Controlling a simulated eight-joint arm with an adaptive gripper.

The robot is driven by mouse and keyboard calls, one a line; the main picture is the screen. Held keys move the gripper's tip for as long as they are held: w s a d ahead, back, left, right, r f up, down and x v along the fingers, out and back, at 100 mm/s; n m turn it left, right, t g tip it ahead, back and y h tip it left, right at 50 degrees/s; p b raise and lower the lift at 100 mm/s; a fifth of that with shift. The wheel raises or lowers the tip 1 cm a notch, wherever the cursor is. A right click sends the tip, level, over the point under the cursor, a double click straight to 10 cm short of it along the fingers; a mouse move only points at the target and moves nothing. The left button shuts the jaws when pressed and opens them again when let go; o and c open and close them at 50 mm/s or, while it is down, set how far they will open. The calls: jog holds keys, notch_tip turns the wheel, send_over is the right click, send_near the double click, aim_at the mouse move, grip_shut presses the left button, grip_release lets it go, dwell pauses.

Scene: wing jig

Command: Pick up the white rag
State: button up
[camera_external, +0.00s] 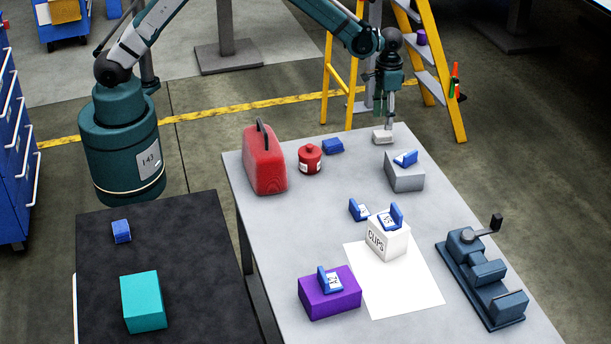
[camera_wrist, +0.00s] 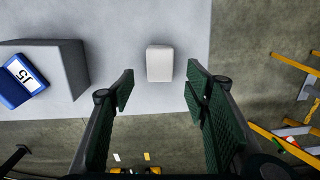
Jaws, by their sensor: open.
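The white rag (camera_external: 382,137) is a small, pale, folded block lying on the far end of the grey table (camera_external: 330,215). In the wrist view the rag (camera_wrist: 160,64) lies between the lines of my two fingers, just beyond their tips. My gripper (camera_external: 388,122) hangs fingers down, over or close by the rag. In the wrist view my gripper (camera_wrist: 161,80) is open with nothing between its fingers. I cannot tell the exact height of the fingertips above the table.
A grey block (camera_external: 405,174) with a blue clip (camera_external: 406,158) stands near the rag; it also shows in the wrist view (camera_wrist: 66,62). A yellow ladder (camera_external: 436,75) stands behind the table.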

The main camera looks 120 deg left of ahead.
aim_at(387, 131)
jog(key=shift+f, duration=1)
jog(key=shift+f, duration=0.1)
jog(key=shift+f, duration=2.5)
jog(key=c, duration=0.9)
